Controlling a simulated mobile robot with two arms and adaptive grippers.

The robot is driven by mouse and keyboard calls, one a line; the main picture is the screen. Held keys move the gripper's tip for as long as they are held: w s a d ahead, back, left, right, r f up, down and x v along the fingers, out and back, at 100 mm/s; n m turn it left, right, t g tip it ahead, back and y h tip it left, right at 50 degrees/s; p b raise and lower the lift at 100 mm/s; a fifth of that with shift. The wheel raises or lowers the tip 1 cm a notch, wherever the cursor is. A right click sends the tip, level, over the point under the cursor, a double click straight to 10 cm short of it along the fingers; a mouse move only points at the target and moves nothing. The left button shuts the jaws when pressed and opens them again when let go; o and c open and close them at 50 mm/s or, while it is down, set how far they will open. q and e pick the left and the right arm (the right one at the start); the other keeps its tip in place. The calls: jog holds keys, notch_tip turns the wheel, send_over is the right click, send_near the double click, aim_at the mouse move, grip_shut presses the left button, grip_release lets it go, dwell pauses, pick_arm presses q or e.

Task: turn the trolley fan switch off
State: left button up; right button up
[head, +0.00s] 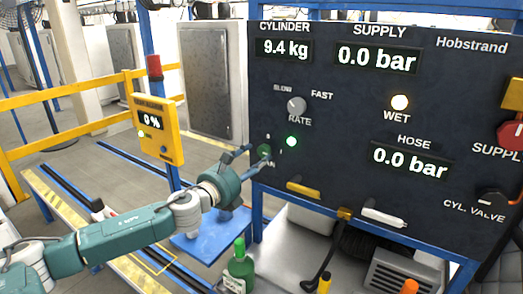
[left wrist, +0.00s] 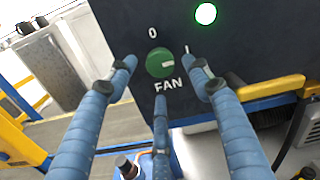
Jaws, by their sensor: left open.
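The fan switch (left wrist: 160,62) is a round green knob on the dark panel, with a "0" at its upper left, an "I" at its upper right and "FAN" below. Its pale mark points to the right, on the "I" side. In the head view the knob (head: 264,150) is partly hidden by fingers. A green lamp (head: 291,141) beside it is lit. My left gripper (head: 260,157) is open in front of the switch; in the left wrist view its blue fingers (left wrist: 161,76) spread left, right and below the knob. I cannot tell whether they touch it. My right gripper is out of view.
The panel (head: 340,110) also carries a rate knob (head: 297,105), a lit wet lamp (head: 400,102) and yellow and white handles along its lower edge. A yellow box (head: 154,130) on a blue post and a yellow railing stand left. A green bottle (head: 239,270) stands below.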

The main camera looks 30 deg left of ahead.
aim_at(263, 154)
pick_arm(q)
jog(key=w, duration=0.1)
jog(key=w+p, duration=0.1)
jog(key=w, duration=0.1)
jog(key=shift+w+d+r, duration=0.1)
jog(key=shift+w+r, duration=0.05)
jog(key=shift+r, duration=0.05)
jog(key=shift+w+f+p, duration=0.15)
jog(key=shift+w+p, duration=0.2)
jog(key=shift+w, duration=0.15)
jog(key=c, duration=1.1)
jog(key=shift+f, duration=0.1)
